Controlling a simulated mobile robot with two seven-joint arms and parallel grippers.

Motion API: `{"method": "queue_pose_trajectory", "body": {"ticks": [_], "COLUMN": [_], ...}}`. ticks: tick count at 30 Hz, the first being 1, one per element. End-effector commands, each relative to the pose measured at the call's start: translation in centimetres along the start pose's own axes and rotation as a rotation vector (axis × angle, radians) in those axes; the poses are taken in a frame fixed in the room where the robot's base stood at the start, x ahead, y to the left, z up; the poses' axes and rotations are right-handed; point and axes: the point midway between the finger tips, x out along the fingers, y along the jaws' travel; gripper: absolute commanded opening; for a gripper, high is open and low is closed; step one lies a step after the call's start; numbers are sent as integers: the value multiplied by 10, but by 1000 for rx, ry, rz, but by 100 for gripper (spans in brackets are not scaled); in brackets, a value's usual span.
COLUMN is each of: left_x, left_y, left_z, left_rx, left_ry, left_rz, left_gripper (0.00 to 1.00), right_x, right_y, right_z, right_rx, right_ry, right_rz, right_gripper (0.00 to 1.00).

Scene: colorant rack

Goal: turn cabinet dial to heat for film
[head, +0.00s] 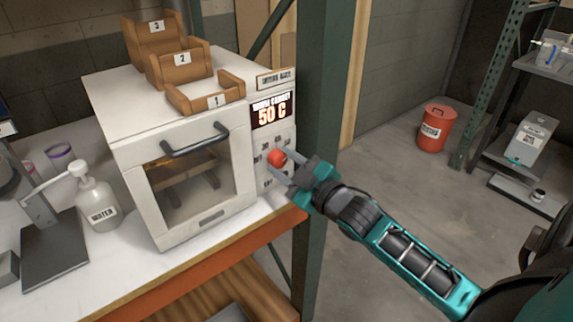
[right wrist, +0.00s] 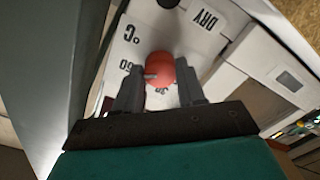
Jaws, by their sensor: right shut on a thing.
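The white cabinet (head: 130,125) stands on the shelf with its glass door closed. Its red dial (head: 277,157) is on the front panel right of the door, under a display (head: 272,110) reading 50 C. My right gripper (head: 284,168) is at the panel with its fingers on either side of the dial. In the right wrist view the fingers (right wrist: 160,85) hold the red dial (right wrist: 160,66), which has a small grey pointer at its left. Printed marks, such as 60 and °C, show around it, some hidden by the fingers. My left gripper is not in view.
Wooden trays (head: 205,95) numbered 1, 2 and 3 sit on the cabinet top. A green post (head: 327,120) rises close to the right of the panel. A water bottle (head: 98,203) stands left of the cabinet. A red bin (head: 434,128) is on the floor behind.

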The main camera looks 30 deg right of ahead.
Motion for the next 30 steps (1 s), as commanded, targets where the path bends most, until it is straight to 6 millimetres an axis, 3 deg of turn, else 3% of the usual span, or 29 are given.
{"method": "queue_pose_trajectory", "body": {"ticks": [1, 2, 9, 20, 30], "left_x": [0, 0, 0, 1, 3], "left_y": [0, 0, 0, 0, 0], "left_z": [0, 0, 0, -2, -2], "left_rx": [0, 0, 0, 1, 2], "left_ry": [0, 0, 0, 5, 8], "left_rz": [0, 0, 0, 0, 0], "left_gripper": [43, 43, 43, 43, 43], "right_x": [0, 0, 0, -6, -59], "right_y": [0, 0, 0, 0, -1], "right_z": [0, 0, 0, 0, 1], "right_rx": [3, 3, 1, 1, 1], "right_ry": [0, 0, 0, 0, -2], "right_rz": [1, 1, 0, 0, -2], "right_gripper": [9, 42, 65, 65, 65]}}
